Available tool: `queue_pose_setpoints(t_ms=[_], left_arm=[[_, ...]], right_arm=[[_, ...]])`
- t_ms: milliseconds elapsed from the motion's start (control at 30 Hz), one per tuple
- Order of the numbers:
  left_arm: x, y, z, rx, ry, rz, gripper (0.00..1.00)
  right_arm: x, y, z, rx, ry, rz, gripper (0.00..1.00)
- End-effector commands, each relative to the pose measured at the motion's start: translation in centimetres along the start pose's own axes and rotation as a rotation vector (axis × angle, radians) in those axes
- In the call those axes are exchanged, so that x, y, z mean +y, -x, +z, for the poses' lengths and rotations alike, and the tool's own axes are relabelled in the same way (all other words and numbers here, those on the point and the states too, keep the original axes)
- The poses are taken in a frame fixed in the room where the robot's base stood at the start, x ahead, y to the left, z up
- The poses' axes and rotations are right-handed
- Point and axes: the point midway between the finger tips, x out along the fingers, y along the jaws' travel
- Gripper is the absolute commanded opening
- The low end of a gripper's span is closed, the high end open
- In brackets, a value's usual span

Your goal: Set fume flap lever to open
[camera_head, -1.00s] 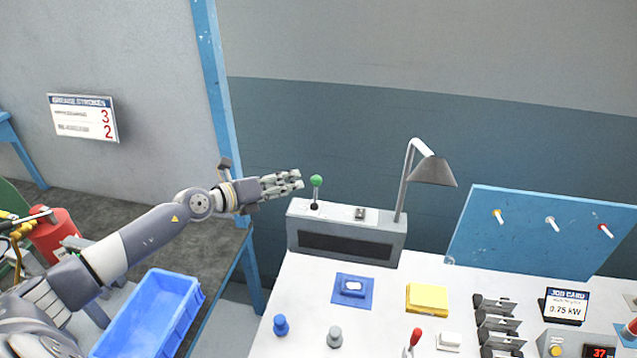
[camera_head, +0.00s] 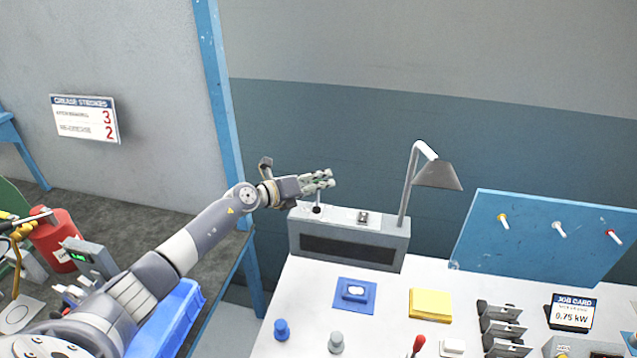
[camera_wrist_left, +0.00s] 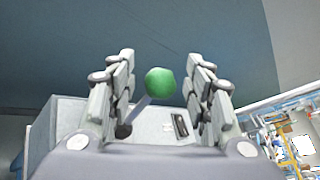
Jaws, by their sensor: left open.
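The fume flap lever has a green ball knob, which shows in the left wrist view (camera_wrist_left: 160,82) on a thin stem. It stands on the left end of the top of a grey box (camera_head: 345,249) with a dark front slot. My left gripper (camera_head: 322,180) is at the lever in the head view and mostly hides the knob. In the left wrist view the gripper (camera_wrist_left: 160,95) is open, with the knob between its two fingers and a gap on each side. My right gripper is not in view.
A desk lamp (camera_head: 437,175) stands at the box's right end. A small switch (camera_head: 363,217) is on the box top. A blue pad (camera_head: 354,294), a yellow block (camera_head: 430,304) and a blue peg board (camera_head: 545,240) are to the right. A blue crate (camera_head: 165,325) is below my arm.

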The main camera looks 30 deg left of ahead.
Motion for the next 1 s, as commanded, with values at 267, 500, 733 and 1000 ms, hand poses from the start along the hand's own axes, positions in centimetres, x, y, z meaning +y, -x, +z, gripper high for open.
queue_pose_setpoints(t_ms=[267,500,733,1000], left_arm=[[-0.04,-0.7,-0.05,0.001,-0.001,0.0,0.47],[-0.04,-0.67,-0.05,0.001,-0.001,0.0,0.22],[-0.06,-0.67,-0.07,0.002,0.002,-0.001,0.0],[0.03,-0.69,-0.25,-0.003,0.0,-0.006,0.0]], right_arm=[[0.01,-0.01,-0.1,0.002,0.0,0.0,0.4],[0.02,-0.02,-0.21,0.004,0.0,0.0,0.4],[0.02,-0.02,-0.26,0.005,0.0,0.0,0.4],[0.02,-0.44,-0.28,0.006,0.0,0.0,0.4]])
